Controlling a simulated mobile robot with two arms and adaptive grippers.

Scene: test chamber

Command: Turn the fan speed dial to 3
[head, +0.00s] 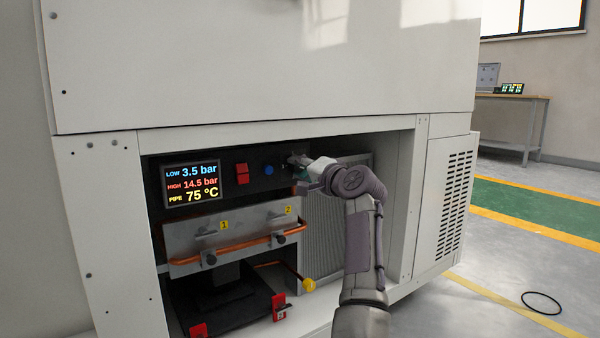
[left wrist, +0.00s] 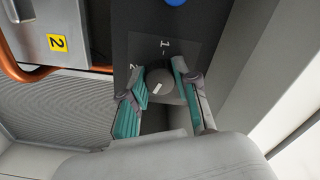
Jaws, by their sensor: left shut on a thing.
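The fan speed dial (left wrist: 160,80) is a dark round knob with a white pointer line on a dark panel. In the left wrist view, a "1" is printed above it and a "2" to its upper left. The white line is slanted on the lower part of the knob; no "3" is visible. My left gripper (left wrist: 159,74) has its two teal-padded fingers on either side of the dial, shut on it. In the head view, my left gripper (head: 300,165) is at the right end of the control panel and covers most of the dial. My right gripper is not in view.
The panel (head: 215,156) carries a display (head: 190,184) reading 3.5 bar, 14.5 bar and 75 °C, a red switch (head: 242,173) and a blue button (head: 268,170). Below are an orange pipe (head: 235,248) and a yellow knob (head: 309,285). The cabinet frame (head: 421,180) bounds the recess at right.

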